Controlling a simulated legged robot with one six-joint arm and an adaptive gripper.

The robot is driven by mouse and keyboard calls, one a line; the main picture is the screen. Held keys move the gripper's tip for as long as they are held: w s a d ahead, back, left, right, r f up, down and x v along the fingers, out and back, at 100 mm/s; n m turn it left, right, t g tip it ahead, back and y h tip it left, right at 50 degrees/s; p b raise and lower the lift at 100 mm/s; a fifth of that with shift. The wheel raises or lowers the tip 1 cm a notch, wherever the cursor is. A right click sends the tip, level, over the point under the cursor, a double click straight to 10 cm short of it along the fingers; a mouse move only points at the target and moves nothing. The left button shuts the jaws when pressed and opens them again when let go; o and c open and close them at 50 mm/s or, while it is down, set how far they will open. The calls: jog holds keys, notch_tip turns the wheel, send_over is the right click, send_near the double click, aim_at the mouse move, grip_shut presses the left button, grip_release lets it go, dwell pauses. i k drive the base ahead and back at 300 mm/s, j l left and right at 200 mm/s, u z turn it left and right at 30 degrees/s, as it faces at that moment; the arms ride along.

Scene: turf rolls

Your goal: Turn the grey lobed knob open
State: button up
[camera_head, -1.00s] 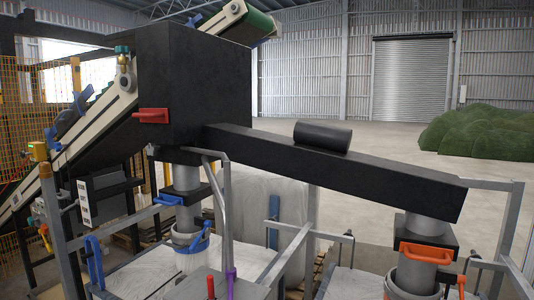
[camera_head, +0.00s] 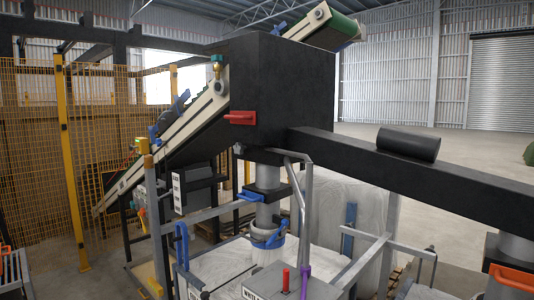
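I cannot make out a grey lobed knob in this view; it is hidden, out of frame or too small to tell. A brass-coloured fitting with a green top (camera_head: 217,66) sits at the upper part of the conveyor, beside the black hopper box (camera_head: 290,90). A red handle (camera_head: 240,118) is on the box's front. A grey control box with a red lever (camera_head: 286,279) stands at the bottom centre. My gripper is not in view.
An inclined conveyor (camera_head: 180,130) rises to the box. Yellow mesh fencing (camera_head: 35,150) stands at left. A black chute (camera_head: 420,180) runs right. Below the box, a grey spout (camera_head: 267,213) with a blue clamp (camera_head: 268,237) meets a white bag (camera_head: 215,270). Open concrete floor (camera_head: 430,145) lies behind.

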aim_at(239, 149)
jog(key=j+z, duration=0.2)
jog(key=j, duration=1.8)
jog(key=i+j+z, duration=0.1)
jog(key=j, duration=0.25)
jog(key=i+j+z, duration=0.1)
jog(key=i+j, duration=0.15)
jog(key=j, duration=0.15)
jog(key=i+j+z, duration=0.1)
jog(key=j, duration=0.3)
jog(key=i, duration=0.1)
